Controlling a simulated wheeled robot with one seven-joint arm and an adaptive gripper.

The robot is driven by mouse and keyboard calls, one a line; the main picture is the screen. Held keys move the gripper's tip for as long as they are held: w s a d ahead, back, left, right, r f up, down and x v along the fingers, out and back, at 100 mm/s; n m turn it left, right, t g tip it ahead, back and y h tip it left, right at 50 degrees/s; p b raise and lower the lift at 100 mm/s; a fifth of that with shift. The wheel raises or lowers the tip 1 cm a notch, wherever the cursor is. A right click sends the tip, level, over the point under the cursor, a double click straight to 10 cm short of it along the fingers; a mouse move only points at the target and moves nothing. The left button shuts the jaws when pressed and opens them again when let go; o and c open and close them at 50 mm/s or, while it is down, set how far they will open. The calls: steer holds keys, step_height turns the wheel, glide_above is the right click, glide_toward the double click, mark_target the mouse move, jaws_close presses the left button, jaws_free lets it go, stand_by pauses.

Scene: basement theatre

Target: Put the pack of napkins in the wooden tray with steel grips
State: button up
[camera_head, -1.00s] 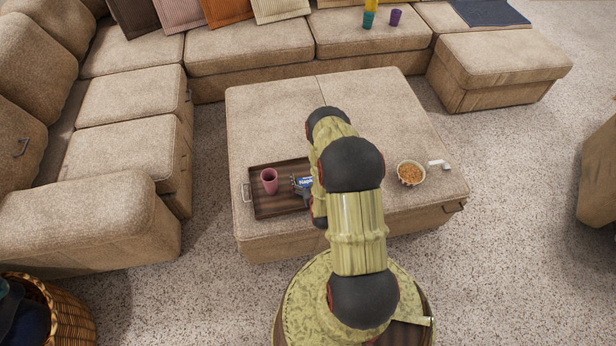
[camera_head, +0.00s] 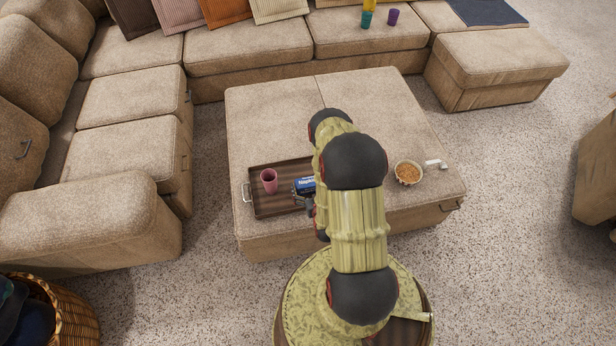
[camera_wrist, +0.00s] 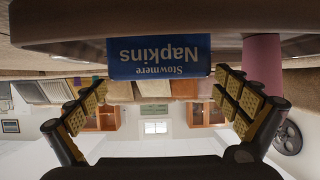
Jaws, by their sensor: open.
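The blue pack of napkins (camera_head: 304,185) is at the right part of the wooden tray (camera_head: 268,212) on the ottoman, partly hidden by my arm. In the upside-down wrist view, the pack (camera_wrist: 160,57) shows its lettered face and appears to stand behind the near rim of the tray (camera_wrist: 60,28). The tray has a steel grip (camera_head: 246,192) at its left end; its right end is hidden. My gripper (camera_head: 310,205) is just on the near side of the pack.
A pink cup (camera_head: 269,181) stands in the tray's left part. A bowl of snacks (camera_head: 408,172) and a small white object (camera_head: 436,164) lie right of my arm on the ottoman (camera_head: 270,110). The ottoman's far half is clear. Sofas surround it behind and left.

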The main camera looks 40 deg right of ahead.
steer(key=p+v, duration=0.1)
steer(key=v, duration=0.4)
steer(key=w+r+n+y, duration=0.2)
steer(key=w+r, duration=1.5)
steer(key=w+a+r+n+g+y, duration=0.1)
steer(key=a+r, duration=0.2)
steer(key=r, duration=0.6)
steer(key=w+a+r+g+y, duration=0.1)
steer(key=a+r, duration=0.2)
steer(key=r, duration=0.5)
steer(key=s+a+r+n+g+y, duration=0.1)
steer(key=s+a+r, duration=0.4)
steer(key=a+r, duration=0.5)
steer(key=s+a+r+g, duration=0.1)
steer(key=s+a+r, duration=0.2)
steer(key=s, duration=0.5)
steer(key=s+a+r+n+g+y, duration=0.1)
steer(key=s+a+r, duration=0.3)
steer(key=s, duration=0.5)
steer(key=s+a+r+n+y, duration=0.1)
steer(key=s+a+r, duration=0.2)
steer(key=s+r, duration=0.4)
steer(key=shift+s+g, duration=0.4)
steer(key=shift+s, duration=0.85)
